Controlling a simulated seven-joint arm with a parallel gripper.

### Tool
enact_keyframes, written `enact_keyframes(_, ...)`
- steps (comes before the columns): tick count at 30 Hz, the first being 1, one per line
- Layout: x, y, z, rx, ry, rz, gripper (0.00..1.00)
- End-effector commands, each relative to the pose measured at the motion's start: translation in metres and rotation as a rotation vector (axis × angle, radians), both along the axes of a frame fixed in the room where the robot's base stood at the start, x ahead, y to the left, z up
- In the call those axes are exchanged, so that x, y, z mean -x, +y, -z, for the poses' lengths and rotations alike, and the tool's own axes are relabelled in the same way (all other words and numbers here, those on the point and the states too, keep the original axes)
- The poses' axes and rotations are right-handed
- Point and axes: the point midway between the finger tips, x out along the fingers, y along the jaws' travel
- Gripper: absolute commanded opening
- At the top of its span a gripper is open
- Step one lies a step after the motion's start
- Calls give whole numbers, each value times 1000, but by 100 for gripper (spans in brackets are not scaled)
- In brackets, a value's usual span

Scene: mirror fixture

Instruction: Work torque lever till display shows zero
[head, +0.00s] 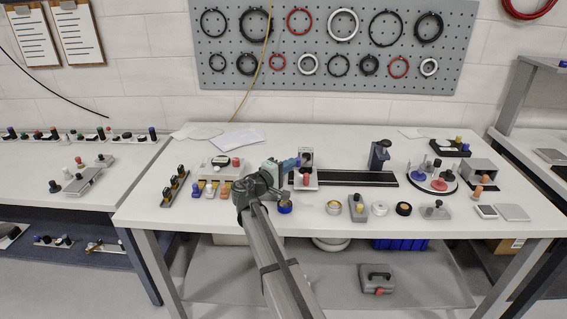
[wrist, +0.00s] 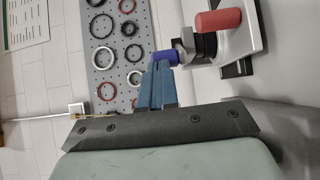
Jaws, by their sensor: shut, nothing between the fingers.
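A fixture with a pale base (head: 304,186) stands on the bench just right of my gripper (head: 293,163). In the wrist view a short blue-ended lever (wrist: 166,57) sticks out from a black and grey hub (wrist: 200,46) on this fixture. My gripper's blue fingers (wrist: 158,68) are shut with nothing between them, and their tips are at the blue end. I cannot tell whether they touch it. I cannot make out a display reading.
Several knobs and round parts stand along the front. A round tray (head: 417,186) holds knobs at the right. A pegboard (head: 335,75) of rings hangs behind.

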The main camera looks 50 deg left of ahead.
Motion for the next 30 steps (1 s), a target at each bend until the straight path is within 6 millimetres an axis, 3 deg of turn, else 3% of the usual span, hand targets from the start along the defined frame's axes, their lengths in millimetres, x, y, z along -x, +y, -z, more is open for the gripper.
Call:
enact_keyframes(3,-2,-11,0,0,0,-62,0)
enact_keyframes(12,-6,-18,0,0,0,-60,0)
enact_keyframes(30,-7,-20,0,0,0,-59,0)
